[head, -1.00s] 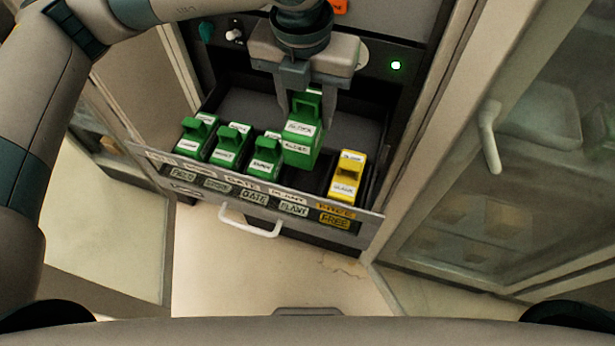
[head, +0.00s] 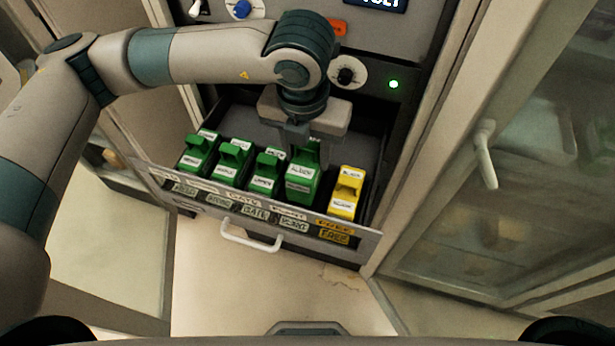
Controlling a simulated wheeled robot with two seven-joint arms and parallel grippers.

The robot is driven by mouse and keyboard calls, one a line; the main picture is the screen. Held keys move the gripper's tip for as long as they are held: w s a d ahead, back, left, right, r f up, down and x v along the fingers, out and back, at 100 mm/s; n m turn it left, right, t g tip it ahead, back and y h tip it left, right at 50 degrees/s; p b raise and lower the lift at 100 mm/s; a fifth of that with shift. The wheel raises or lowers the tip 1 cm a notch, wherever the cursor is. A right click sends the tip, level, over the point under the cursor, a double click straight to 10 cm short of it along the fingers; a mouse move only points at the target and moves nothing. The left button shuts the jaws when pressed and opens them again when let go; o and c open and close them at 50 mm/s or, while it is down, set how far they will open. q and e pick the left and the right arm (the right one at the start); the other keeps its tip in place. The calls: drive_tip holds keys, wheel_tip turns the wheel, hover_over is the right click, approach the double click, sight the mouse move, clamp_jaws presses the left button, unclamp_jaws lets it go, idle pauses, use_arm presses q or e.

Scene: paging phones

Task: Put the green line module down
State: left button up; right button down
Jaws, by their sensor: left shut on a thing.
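The green line module (head: 301,185) is in my left gripper (head: 306,145), which is shut on its upper part from above. The module is upright in the drawer (head: 242,116), in the row between another green module (head: 264,177) and the yellow module (head: 346,192). It stands about level with its neighbours. I cannot tell whether its base touches the drawer floor, as the drawer's front wall and the module itself hide it. My right gripper is not in view.
Two more green modules (head: 232,160) (head: 197,153) stand to the left. The open drawer has a labelled front (head: 353,247) and a white handle (head: 250,237). A glass-fronted cabinet door with a handle (head: 486,155) is on the right. A control panel with knobs (head: 346,72) is behind.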

sight(306, 157)
use_arm(q)
wheel_tip(306, 157, down, 3)
drive_tip(key=shift+f+p, duration=0.15)
drive_tip(key=shift+p, duration=0.45)
drive_tip(key=shift+f, duration=0.2)
drive_tip(key=shift+f, duration=0.1)
wheel_tip(306, 157, down, 2)
drive_tip(key=shift+f+p, duration=0.25)
drive_tip(key=shift+p, duration=0.55)
drive_tip(key=shift+f, duration=0.5)
